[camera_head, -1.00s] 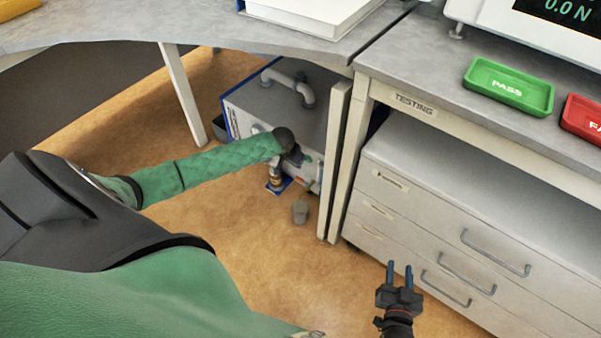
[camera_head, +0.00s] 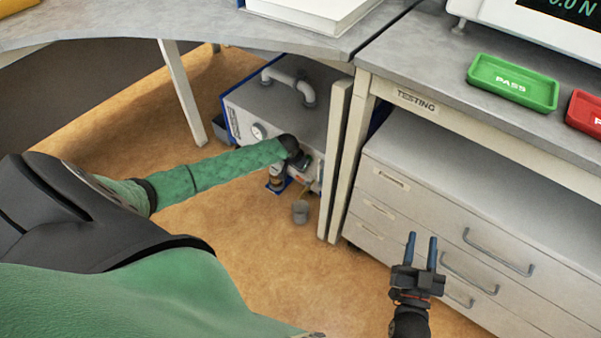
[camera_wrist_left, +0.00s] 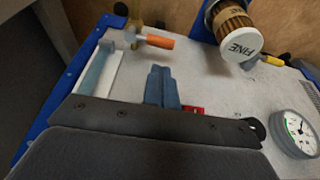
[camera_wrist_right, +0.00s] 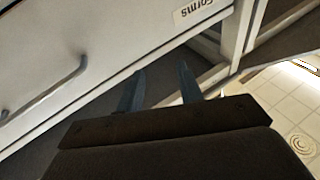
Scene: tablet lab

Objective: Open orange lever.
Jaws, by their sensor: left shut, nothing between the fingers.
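The orange lever (camera_wrist_left: 158,42) shows in the left wrist view, on a brass valve near the top left of the machine's light panel. My left gripper (camera_wrist_left: 162,74) is shut and empty in front of that panel, its blue fingertips below and slightly right of the lever in the picture, apart from it. In the head view my left arm reaches down to the machine (camera_head: 285,100) under the desk, and the lever is hidden there. My right gripper (camera_head: 422,246) is open and empty in front of the drawers; its fingers also show in the right wrist view (camera_wrist_right: 160,88).
On the panel are a filter labelled FINE (camera_wrist_left: 240,38), a yellow handle (camera_wrist_left: 272,60), a red part (camera_wrist_left: 193,109) and a gauge (camera_wrist_left: 296,132). The desk leg (camera_head: 338,160) and drawer cabinet (camera_head: 440,215) stand right of the machine.

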